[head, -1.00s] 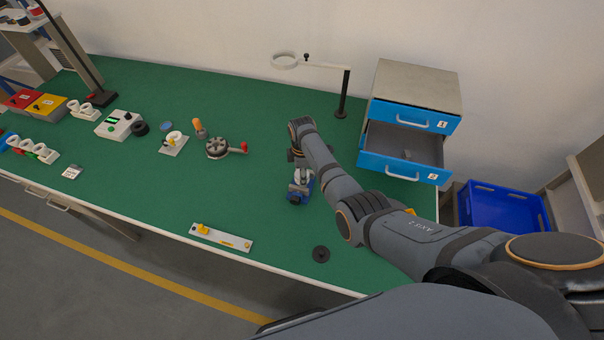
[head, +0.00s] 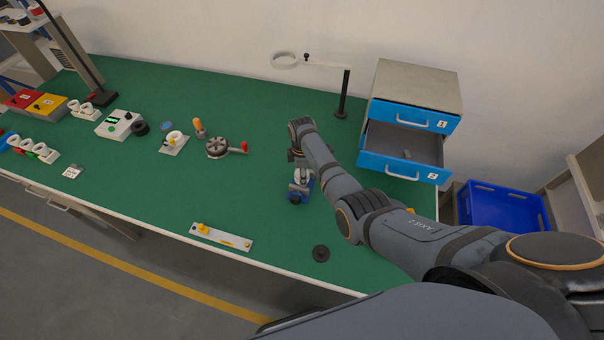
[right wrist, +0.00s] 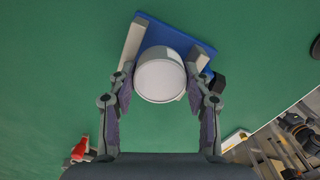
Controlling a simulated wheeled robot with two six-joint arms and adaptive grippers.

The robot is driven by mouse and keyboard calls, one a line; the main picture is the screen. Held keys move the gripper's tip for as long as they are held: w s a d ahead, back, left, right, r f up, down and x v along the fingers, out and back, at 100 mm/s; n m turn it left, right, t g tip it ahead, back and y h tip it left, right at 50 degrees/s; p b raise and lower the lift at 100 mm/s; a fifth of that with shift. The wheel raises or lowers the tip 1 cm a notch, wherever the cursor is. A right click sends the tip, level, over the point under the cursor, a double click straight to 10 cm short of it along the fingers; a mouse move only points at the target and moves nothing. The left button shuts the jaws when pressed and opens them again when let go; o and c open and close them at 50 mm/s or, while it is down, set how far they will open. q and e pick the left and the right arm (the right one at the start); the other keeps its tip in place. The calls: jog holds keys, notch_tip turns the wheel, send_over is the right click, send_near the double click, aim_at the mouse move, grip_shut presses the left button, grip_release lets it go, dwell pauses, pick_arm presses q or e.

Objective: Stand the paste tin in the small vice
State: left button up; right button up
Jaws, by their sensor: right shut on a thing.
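The paste tin (right wrist: 160,78), round with a pale grey-white lid, is between the fingers of my right gripper (right wrist: 160,85) in the right wrist view. The gripper is shut on its sides. The small blue vice (right wrist: 158,29) lies beneath the tin, with a pale grey jaw bar (right wrist: 132,42) beside it. In the head view the vice (head: 294,196) stands on the green bench below my right gripper (head: 301,171). The tin hides the middle of the vice, so I cannot tell whether it rests between the jaws or is just above. My left gripper is not in view.
A black disc (head: 321,254) and a white plate with yellow parts (head: 221,237) lie near the bench's front edge. A round fixture with a red handle (head: 218,148) stands left of the vice. A drawer cabinet (head: 418,88), its lower drawer open, stands behind right.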

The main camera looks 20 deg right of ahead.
jog(key=shift+r+p, duration=0.15)
jog(key=shift+p, duration=0.4)
dwell(0.4)
jog(key=o, duration=1.4)
notch_tip(320, 180, up, 12)
